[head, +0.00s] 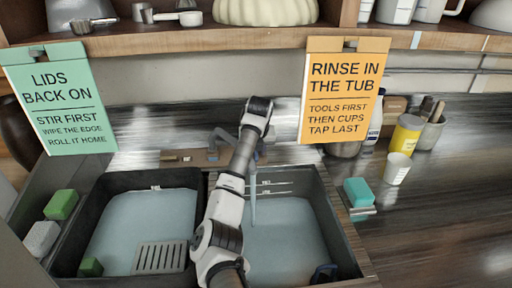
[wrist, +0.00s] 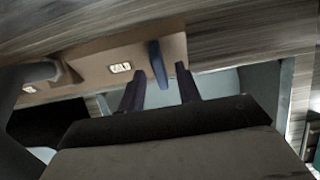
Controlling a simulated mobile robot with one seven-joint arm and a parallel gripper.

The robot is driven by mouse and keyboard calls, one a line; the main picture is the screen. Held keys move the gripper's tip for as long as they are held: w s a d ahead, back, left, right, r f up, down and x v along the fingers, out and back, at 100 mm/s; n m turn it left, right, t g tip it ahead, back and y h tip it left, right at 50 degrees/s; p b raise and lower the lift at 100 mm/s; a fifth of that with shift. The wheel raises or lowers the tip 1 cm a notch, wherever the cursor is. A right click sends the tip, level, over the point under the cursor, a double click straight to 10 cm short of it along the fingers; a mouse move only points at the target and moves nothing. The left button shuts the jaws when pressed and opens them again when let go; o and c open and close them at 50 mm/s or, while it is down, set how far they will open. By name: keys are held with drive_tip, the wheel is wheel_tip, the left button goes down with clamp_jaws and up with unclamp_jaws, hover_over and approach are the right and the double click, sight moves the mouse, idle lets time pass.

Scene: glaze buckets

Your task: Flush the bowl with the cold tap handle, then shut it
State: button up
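The blue cold tap handle (wrist: 156,62) stands on a tan deck beside a COLD label (wrist: 121,67) in the wrist view. My gripper (wrist: 160,86) is open, its two dark fingers apart, with the handle seen between and just beyond their tips. I cannot tell whether they touch it. In the head view my arm hides most of the handle and gripper. The grey spout (head: 222,136) reaches over the sink. A thin pale blue stream (head: 253,205) appears to fall into the right bowl (head: 340,232), which holds pale water.
The left bowl (head: 96,207) holds water and a slotted grey rack (head: 161,257). Green and white sponges lie at its left. A teal sponge (head: 358,191), a cup (head: 396,168) and a yellow tin (head: 406,133) stand right. Two signs hang from the shelf (head: 220,38) above.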

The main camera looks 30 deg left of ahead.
drive_tip(key=shift+w+a+f, duration=0.1)
drive_tip(key=shift+w+f, duration=0.05)
drive_tip(key=shift+f, duration=0.45)
clamp_jaws()
